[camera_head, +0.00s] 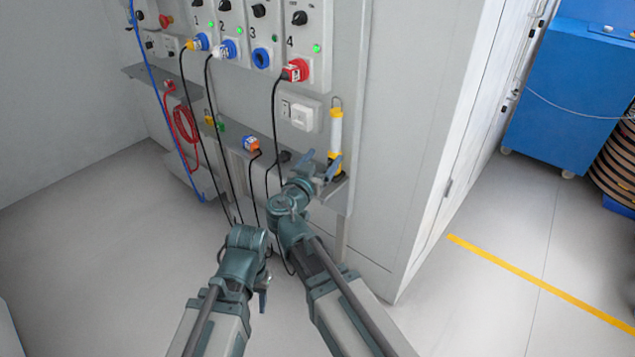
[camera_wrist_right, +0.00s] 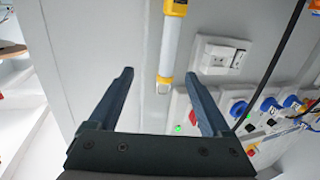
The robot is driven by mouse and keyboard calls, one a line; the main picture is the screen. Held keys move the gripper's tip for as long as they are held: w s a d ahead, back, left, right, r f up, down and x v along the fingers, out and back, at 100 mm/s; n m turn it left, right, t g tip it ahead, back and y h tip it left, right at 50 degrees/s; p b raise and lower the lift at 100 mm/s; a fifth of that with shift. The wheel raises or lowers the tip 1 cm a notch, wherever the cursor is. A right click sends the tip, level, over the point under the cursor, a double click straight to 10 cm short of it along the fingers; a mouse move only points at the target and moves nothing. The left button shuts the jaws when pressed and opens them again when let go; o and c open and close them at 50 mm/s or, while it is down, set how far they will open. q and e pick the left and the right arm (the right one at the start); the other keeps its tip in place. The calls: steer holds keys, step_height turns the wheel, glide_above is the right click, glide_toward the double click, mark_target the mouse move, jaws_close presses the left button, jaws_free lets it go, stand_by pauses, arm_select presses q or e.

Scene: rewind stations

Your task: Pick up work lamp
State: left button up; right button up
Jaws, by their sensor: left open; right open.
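The work lamp (camera_head: 336,131) is a white tube with yellow ends and a hook on top. It stands upright against the grey panel at the right end of the shelf. My right gripper (camera_head: 321,167) is open in front of the lamp's lower part, and one finger partly covers its yellow base. In the right wrist view the lamp (camera_wrist_right: 171,45) enters from the top edge, and one yellow end shows between the spread fingertips of the right gripper (camera_wrist_right: 160,76). Whether the fingers touch it cannot be told. My left gripper (camera_head: 263,293) is open, low and away from the lamp.
Black cables hang from the sockets beside my right arm. A white switch box (camera_head: 300,114) is left of the lamp. A tall grey cabinet (camera_head: 415,130) stands to its right.

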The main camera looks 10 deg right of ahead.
steer(key=a, duration=0.1)
glide_toward(334, 133)
steer(key=shift+t, duration=0.3)
steer(key=x, duration=0.5)
steer(key=shift+s+d+f, duration=0.1)
steer(key=shift+d+f, duration=0.2)
steer(key=shift+f, duration=0.05)
steer(key=x, duration=0.5)
steer(key=shift+w+a, duration=0.1)
steer(key=shift+w, duration=0.2)
steer(key=shift+s, duration=0.1)
jaws_close()
stand_by(0.7)
